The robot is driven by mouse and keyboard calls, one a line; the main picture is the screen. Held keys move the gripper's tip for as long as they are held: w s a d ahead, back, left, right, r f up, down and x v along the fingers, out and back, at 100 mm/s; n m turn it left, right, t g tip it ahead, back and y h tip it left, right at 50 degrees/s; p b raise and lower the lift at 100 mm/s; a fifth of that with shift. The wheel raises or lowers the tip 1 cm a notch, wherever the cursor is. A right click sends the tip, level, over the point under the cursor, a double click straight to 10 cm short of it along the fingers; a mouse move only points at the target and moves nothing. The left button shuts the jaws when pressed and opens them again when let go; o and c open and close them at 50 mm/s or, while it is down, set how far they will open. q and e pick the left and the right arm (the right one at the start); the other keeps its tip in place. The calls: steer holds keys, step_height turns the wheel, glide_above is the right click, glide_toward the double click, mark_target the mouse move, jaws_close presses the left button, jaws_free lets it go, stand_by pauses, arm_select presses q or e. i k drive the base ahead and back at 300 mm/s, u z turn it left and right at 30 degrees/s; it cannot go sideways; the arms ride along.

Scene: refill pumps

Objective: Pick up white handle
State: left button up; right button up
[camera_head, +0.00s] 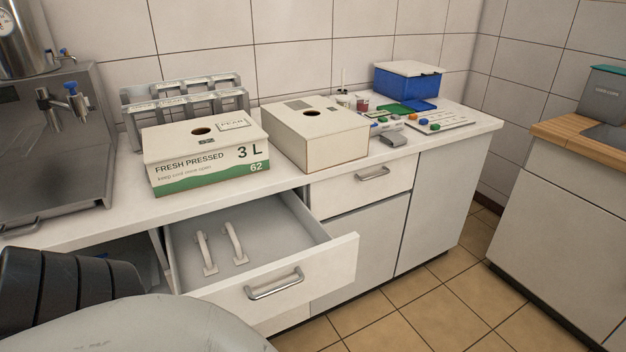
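Two white handles lie side by side in the open drawer (185,278). The left white handle (205,253) and the right white handle (236,243) are bow-shaped with flat feet, and both rest on the drawer floor. Nothing holds them. Neither of my gripper's fingers shows in the head view. A dark ribbed part and a grey rounded part of my own body fill the lower left corner, in front of the drawer's left side.
A "FRESH PRESSED 3 L" box (205,165) and a plain white box (315,140) stand on the counter above. A grey rack (132,120) is behind. A blue bin (405,82) and small coloured parts lie farther right. The drawer front carries a metal handle (275,286).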

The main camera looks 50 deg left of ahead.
mark_target(241, 260)
steer(key=z, duration=0.05)
steer(key=i, duration=1)
steer(key=u, duration=3.3)
